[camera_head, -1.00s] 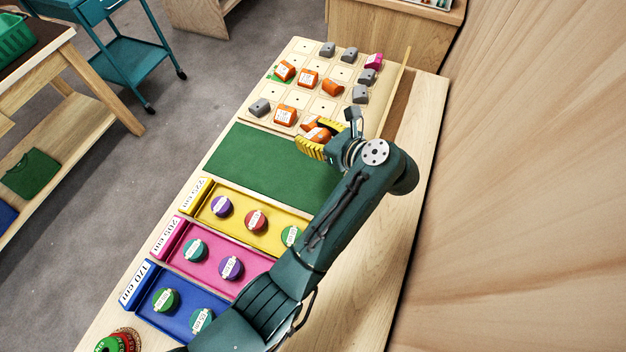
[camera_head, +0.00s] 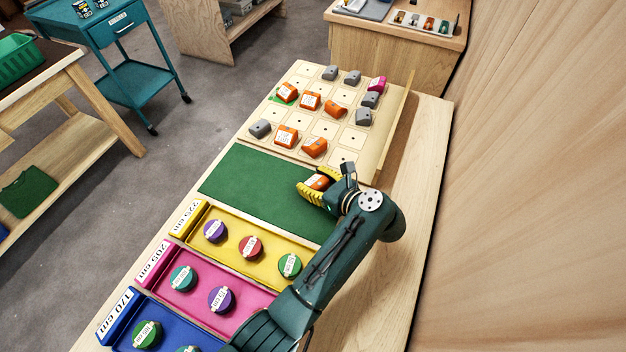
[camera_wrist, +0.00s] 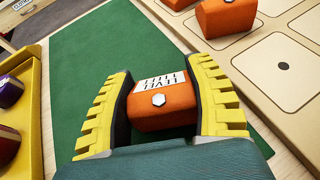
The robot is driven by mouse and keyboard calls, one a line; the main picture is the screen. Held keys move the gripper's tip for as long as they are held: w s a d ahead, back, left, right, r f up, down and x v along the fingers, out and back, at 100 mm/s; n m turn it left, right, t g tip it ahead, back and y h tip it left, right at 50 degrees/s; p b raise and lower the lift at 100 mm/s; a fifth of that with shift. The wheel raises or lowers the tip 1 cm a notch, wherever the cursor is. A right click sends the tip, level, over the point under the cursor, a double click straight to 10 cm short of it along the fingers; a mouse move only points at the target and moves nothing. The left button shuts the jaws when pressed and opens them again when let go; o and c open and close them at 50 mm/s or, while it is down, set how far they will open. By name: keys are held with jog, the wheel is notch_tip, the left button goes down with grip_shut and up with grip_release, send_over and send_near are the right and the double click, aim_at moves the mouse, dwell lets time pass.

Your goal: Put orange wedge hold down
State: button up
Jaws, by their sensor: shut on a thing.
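My gripper (camera_head: 314,186) has yellow ribbed fingers and is shut on an orange wedge hold (camera_head: 318,182). In the wrist view the orange wedge hold (camera_wrist: 165,103) sits between both fingers, with a white printed label and a hex bolt head facing the camera. The gripper is over the right end of the green mat (camera_head: 250,190), near the hold board. In the wrist view the green mat (camera_wrist: 75,62) lies below and to the left of the hold. I cannot tell whether the hold touches the mat.
A pale board (camera_head: 327,128) behind the mat carries several orange and grey holds and one pink hold (camera_head: 377,84). Yellow (camera_head: 225,246), pink (camera_head: 190,293) and blue (camera_head: 125,343) trays with round discs stand in front. Most of the mat is clear.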

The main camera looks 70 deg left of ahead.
aim_at(321, 185)
jog(key=o, duration=1.2)
jog(key=shift+f, duration=0.1)
jog(key=shift+c, duration=0.2)
jog(key=p+v, duration=0.2)
jog(key=v, duration=0.5)
jog(key=shift+w+d+r, duration=0.1)
jog(key=shift+d+r, duration=0.1)
jog(key=shift+d, duration=0.05)
jog(key=shift+a+f, duration=0.1)
